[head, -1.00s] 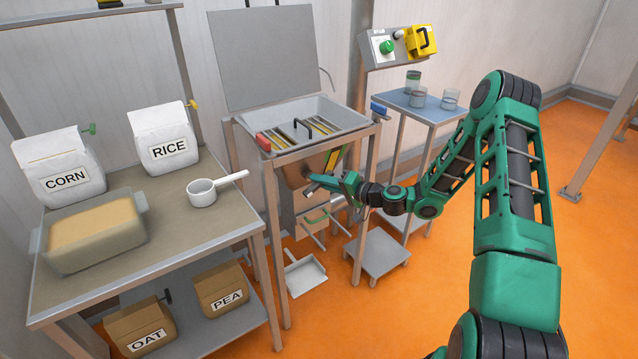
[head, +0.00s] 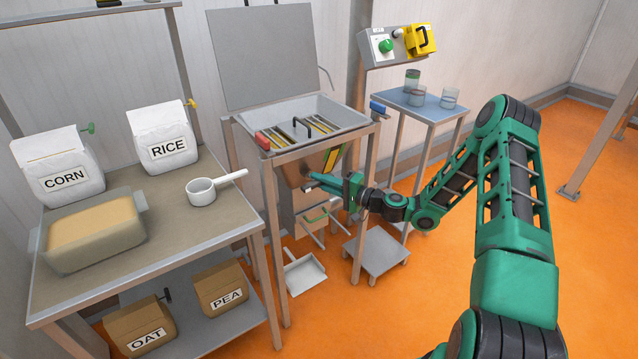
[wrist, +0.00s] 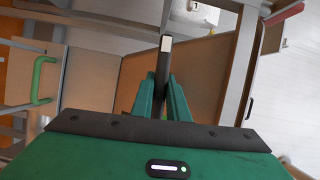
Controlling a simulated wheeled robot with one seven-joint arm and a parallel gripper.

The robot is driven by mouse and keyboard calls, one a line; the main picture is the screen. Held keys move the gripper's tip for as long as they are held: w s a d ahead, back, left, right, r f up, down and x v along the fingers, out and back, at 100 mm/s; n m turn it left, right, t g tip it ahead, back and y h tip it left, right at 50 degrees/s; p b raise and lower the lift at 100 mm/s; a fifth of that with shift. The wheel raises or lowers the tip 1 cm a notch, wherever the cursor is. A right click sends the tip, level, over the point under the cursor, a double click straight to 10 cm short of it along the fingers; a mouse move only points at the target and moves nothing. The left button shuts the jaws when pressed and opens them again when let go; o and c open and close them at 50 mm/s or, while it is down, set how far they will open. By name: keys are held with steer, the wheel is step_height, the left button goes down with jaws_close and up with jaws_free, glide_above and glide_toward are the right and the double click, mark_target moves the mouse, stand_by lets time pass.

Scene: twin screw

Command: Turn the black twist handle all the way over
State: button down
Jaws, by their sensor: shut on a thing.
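The black twist handle (wrist: 163,62) shows in the wrist view as a dark bar with a pale end, standing between the green fingers. My gripper (wrist: 163,98) is shut on it. In the head view my gripper (head: 318,183) reaches in from the right, below the grey hopper, in front of the brown chute. There the fingers hide most or all of the handle, so its angle is hard to tell.
The hopper (head: 338,111) stands on metal legs close around my gripper. A green drawer handle (head: 318,214) and a white scoop tray (head: 304,274) are below. A low grey stool (head: 376,252) stands to the right. The orange floor at the right is open.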

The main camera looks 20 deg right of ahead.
steer(key=shift+d+f, duration=0.25)
steer(key=shift+d, duration=0.05)
steer(key=c, duration=1.7)
jaws_free()
steer(key=shift+a+r, duration=0.1)
steer(key=shift+a, duration=0.05)
steer(key=v, duration=1)
steer(key=shift+s+d, duration=0.25)
steer(key=shift+d, duration=0.05)
steer(key=shift+a, duration=0.1)
